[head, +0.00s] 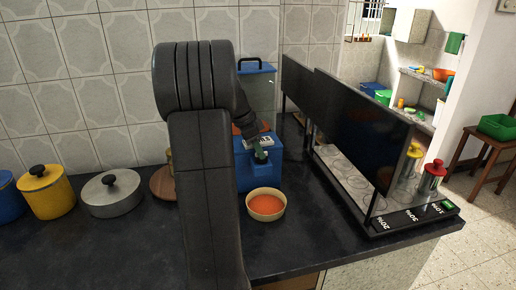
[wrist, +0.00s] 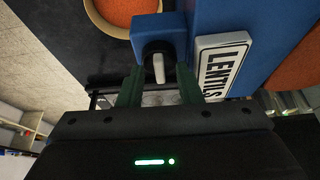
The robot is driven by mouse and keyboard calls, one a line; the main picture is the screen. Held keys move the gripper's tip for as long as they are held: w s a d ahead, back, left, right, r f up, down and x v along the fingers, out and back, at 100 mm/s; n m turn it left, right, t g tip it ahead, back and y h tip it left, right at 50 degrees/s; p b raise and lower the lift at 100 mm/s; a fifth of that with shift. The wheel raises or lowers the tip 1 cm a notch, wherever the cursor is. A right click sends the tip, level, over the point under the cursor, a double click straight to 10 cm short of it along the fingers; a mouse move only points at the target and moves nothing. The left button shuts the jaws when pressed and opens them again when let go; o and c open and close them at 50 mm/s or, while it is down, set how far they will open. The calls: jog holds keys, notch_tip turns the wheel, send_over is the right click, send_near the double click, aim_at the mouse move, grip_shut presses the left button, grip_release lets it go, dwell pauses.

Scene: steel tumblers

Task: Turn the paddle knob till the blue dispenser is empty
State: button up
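The blue dispenser (head: 258,176) stands on the dark counter, with a clear hopper above it and a blue lid (head: 256,66). Orange lentils show low in the hopper, partly hidden by my arm; orange also shows at the right of the wrist view (wrist: 298,68). The paddle knob (wrist: 158,66) is a dark round knob with a pale grey paddle on the blue spout block. My gripper (wrist: 158,72) is open, its green fingers on either side of the paddle with visible gaps. In the head view my gripper (head: 260,155) is at the dispenser's front. A bowl (head: 282,208) below holds orange lentils.
A white LENTILS label (wrist: 223,62) sits beside the knob. A grey lidded pot (head: 112,195) and yellow pot (head: 46,193) stand left. The front left counter is clear.

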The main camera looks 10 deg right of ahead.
jog(key=shift+r, duration=0.1)
jog(key=v, duration=1.3)
jog(key=shift+r+p, duration=0.3)
jog(key=shift+p, duration=0.05)
jog(key=shift+f, duration=0.1)
jog(key=x, duration=1.3)
jog(key=shift+f+b, duration=0.35)
